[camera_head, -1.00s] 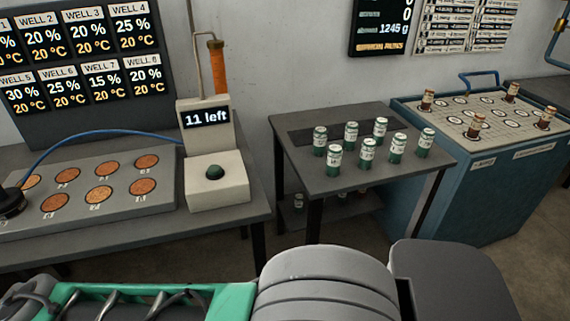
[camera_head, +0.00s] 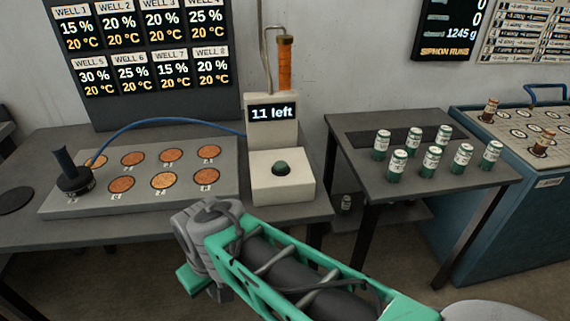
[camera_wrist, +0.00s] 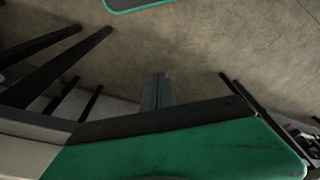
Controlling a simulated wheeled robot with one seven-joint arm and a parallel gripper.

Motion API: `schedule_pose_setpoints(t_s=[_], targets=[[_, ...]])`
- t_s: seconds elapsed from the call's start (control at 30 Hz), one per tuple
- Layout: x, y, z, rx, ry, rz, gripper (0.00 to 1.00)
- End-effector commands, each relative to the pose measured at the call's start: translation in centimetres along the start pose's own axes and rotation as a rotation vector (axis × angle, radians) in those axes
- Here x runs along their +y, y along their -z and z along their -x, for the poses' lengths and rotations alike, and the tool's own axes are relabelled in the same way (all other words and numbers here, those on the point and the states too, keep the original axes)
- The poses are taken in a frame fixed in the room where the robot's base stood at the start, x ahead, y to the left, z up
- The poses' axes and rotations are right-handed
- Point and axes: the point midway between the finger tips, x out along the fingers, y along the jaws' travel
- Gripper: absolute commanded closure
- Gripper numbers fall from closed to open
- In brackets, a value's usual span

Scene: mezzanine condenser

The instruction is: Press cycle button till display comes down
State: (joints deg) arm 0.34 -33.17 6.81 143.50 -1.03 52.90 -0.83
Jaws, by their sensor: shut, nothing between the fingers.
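The cycle button (camera_head: 281,168) is a dark green dome on a pale box on the left bench, standing proud of the box top. The display (camera_head: 274,113) on the upright panel behind it reads "11 left". My gripper (camera_wrist: 158,92) shows in the wrist view as shut, empty fingers over bare floor. In the head view my arm reaches in from the lower right, and its wrist end is in front of the bench edge, below and left of the button box, apart from the button. The fingertips are not clear in the head view.
A grey block with several round wells (camera_head: 110,202) lies left of the button box, with a black-handled plug (camera_head: 72,178) and blue hose. A side table (camera_head: 400,187) with several green-and-white canisters (camera_head: 432,159) stands right. A blue cabinet (camera_head: 500,230) is beyond.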

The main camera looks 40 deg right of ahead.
Motion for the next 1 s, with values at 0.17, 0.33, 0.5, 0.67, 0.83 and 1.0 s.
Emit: schedule_pose_setpoints(t_s=[0.17, 0.33, 0.5, 0.67, 0.83, 1.0], targets=[[2.3, 3.5, 3.4, 0.042, 0.028, -0.084, 1.00], [9.2, 10.3, 9.2, 0.169, 0.103, -0.289, 1.00], [18.8, 14.5, 14.7, 0.342, 0.177, -0.507, 1.00], [27.0, 15.2, 18.9, 0.497, 0.220, -0.672, 1.00], [31.2, 14.7, 20.8, 0.586, 0.239, -0.751, 1.00], [31.6, 14.6, 20.7, 0.598, 0.242, -0.759, 1.00]])
